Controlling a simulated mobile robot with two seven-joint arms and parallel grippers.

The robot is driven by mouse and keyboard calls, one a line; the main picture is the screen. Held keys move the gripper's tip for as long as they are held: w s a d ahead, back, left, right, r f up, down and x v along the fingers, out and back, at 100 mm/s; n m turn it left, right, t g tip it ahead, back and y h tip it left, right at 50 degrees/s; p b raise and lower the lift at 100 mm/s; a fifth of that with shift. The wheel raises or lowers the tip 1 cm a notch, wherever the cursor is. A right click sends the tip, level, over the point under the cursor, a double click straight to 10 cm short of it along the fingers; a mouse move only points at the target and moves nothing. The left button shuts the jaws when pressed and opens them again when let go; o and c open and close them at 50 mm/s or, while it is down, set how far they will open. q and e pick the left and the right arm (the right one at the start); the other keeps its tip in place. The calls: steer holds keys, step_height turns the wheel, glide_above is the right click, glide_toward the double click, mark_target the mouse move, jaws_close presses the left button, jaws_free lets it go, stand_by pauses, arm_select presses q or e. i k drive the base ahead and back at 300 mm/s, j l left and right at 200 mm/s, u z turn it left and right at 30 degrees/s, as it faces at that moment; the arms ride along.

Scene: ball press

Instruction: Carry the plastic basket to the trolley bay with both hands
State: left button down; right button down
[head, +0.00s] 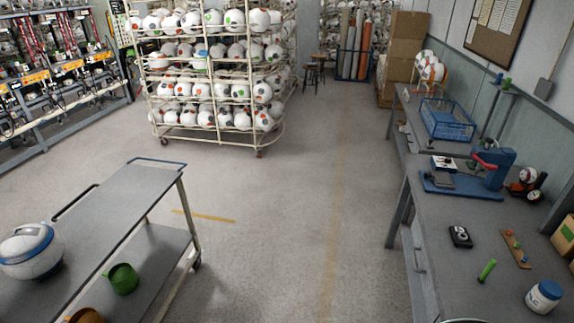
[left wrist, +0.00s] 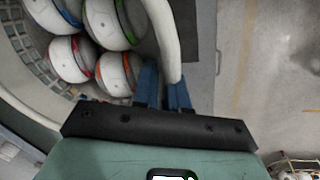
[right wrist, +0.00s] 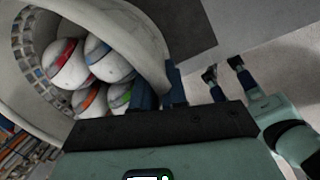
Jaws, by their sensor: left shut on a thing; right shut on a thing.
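The pale plastic basket shows in the left wrist view (left wrist: 168,40) and right wrist view (right wrist: 150,45), with its curved rim and lattice wall. Several white balls with coloured patches lie in it. My left gripper (left wrist: 165,88) is shut on the basket's rim. My right gripper (right wrist: 160,88) is shut on the rim too. The head view shows neither gripper, and I cannot make out the basket there. A grey two-deck trolley (head: 125,205) stands at the left of the head view. I cannot tell which area is the trolley bay.
A workbench (head: 420,215) with a blue press (head: 490,165) and blue wire basket (head: 447,118) runs along the right. A ball rack (head: 215,75) stands at the back. A ball (head: 30,250) sits on the trolley's top. The floor between trolley and bench is clear.

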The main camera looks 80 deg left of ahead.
mark_target(122, 196)
steer(key=z, duration=2.75)
steer(key=k+z, duration=0.4)
steer(key=k, duration=2.35)
steer(key=j, duration=0.1)
